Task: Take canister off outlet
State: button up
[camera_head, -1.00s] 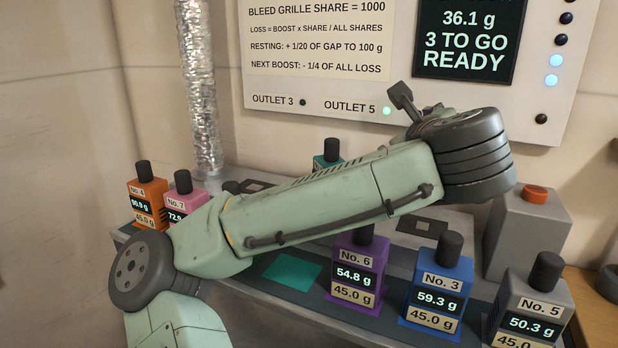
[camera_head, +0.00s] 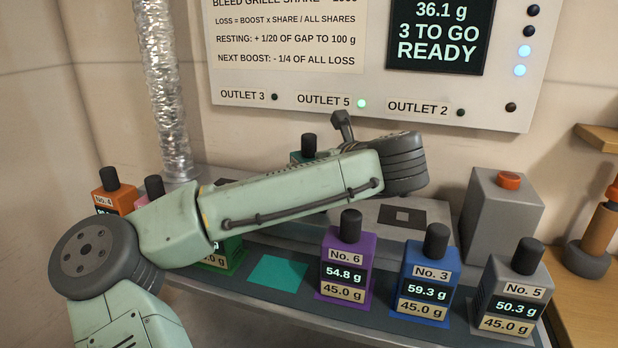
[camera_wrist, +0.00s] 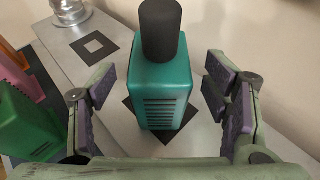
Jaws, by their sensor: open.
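A teal canister (camera_wrist: 160,90) with a dark cap stands upright on a dark square outlet plate (camera_wrist: 132,108) in the wrist view. My gripper (camera_wrist: 160,86) is open, with one finger on each side of the canister and a visible gap on both sides. In the head view only the cap and top of the teal canister (camera_head: 309,150) show behind my arm; the rest is hidden. My fingers are not clear there. On the wall panel (camera_head: 290,85), the lamp (camera_head: 361,103) beside OUTLET 5 glows green, and the display (camera_head: 437,35) reads 36.1 g, 3 TO GO, READY.
Purple No. 6 (camera_head: 347,265), blue No. 3 (camera_head: 427,280) and grey No. 5 (camera_head: 512,295) stand on the front shelf. A bare teal pad (camera_head: 277,272) lies left of them. Orange No. 4 (camera_head: 112,195) is far left. A bare outlet plate (camera_head: 401,215) lies right of my arm.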

jog(key=x, duration=0.3)
jog(key=shift+w+a+p, duration=0.15)
jog(key=shift+w+p, duration=0.1)
jog(key=shift+p, duration=0.1)
jog(key=c, duration=1.5)
jog(key=shift+r, duration=0.1)
jog(key=shift+c, duration=0.2)
